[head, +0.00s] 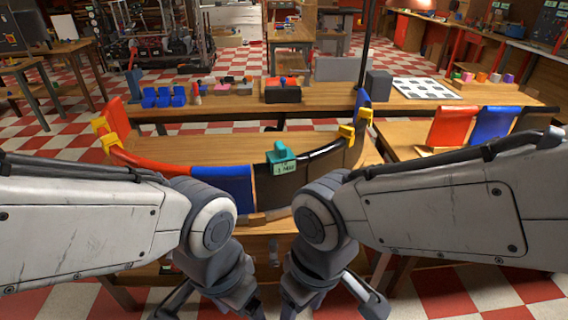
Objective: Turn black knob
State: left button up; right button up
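A curved duct ring on the near table has a red segment (150,168), a blue segment (237,187) and a black segment (322,172). A teal device (281,157) with a small display sits on the ring's front rim. I cannot make out a black knob for certain; any knob on the device is too small to tell. My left gripper (213,306) and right gripper (333,306) hang low in front of the table, below the ring and apart from it. Their fingers are spread and look empty, with the tips partly at the bottom picture edge.
Yellow clamps (103,126) grip the ring's left side, and more yellow clamps (346,132) its right. Blue bins (163,97) and a dark toolbox (283,94) stand on the back bench. Red, blue and black panels (489,124) stand on the right table. The tabletop inside the ring is clear.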

aim_at(272, 264)
jog(key=z, duration=3.1)
jog(key=k, duration=0.85)
jog(key=u, duration=2.5)
